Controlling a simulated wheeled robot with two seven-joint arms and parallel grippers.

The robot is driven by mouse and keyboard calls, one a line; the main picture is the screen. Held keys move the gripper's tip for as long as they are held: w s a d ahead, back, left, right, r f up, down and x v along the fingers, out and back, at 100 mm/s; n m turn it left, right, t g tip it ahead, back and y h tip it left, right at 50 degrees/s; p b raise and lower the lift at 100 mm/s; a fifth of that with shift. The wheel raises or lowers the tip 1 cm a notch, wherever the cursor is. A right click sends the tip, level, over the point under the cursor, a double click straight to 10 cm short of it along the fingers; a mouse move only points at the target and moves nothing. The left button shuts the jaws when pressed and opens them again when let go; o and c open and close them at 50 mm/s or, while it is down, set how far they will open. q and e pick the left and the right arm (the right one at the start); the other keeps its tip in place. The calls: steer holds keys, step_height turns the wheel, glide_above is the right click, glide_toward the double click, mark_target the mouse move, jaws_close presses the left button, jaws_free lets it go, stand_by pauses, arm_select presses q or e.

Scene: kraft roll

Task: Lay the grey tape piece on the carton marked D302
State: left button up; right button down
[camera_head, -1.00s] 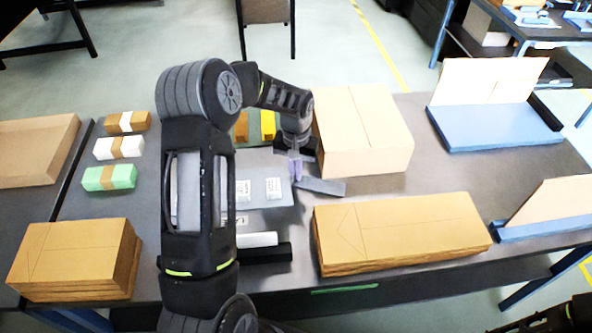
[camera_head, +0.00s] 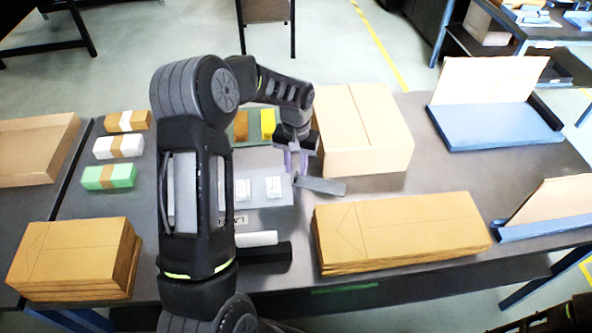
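A flat grey strip, which looks like the grey tape piece (camera_head: 322,186), lies on the dark table just in front of the large tan carton (camera_head: 365,130). I can read no D302 mark on any carton. My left gripper (camera_head: 295,162) points down over the strip's left end, with its two purplish fingers apart. Nothing shows between them. I cannot tell whether a fingertip touches the strip. My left arm hides part of the grey board behind it. My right gripper is not in view.
A grey board (camera_head: 262,160) with white labels (camera_head: 273,187) lies left of the strip. Flat carton stacks stand at the front right (camera_head: 400,230) and front left (camera_head: 75,255). Banded bundles (camera_head: 110,177) lie at left. A blue tray (camera_head: 495,126) stands at right.

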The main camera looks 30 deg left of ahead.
arm_select(q)
step_height(320, 180, up, 10)
steer(key=b, duration=0.1)
stand_by(0.6)
steer(key=shift+o, duration=0.5)
steer(key=s+a+f+b, duration=0.1)
steer(key=s+b, duration=0.1)
steer(key=s+a+f+t+y+b, duration=0.1)
steer(key=s+a+f+b, duration=0.1)
steer(key=s+a+f+t+b, duration=0.1)
steer(key=s+f, duration=0.1)
steer(key=s, duration=0.1)
steer(key=shift+a+f+n+b, duration=0.2)
steer(key=shift+n+b, duration=0.2)
steer(key=w+d+t, duration=0.2)
steer(key=w+d, duration=0.1)
steer(key=d, duration=0.2)
steer(key=shift+w+d+m, duration=0.25)
steer(key=shift+d+m, duration=0.05)
steer(key=shift+m, duration=0.1)
steer(key=shift+r, duration=0.15)
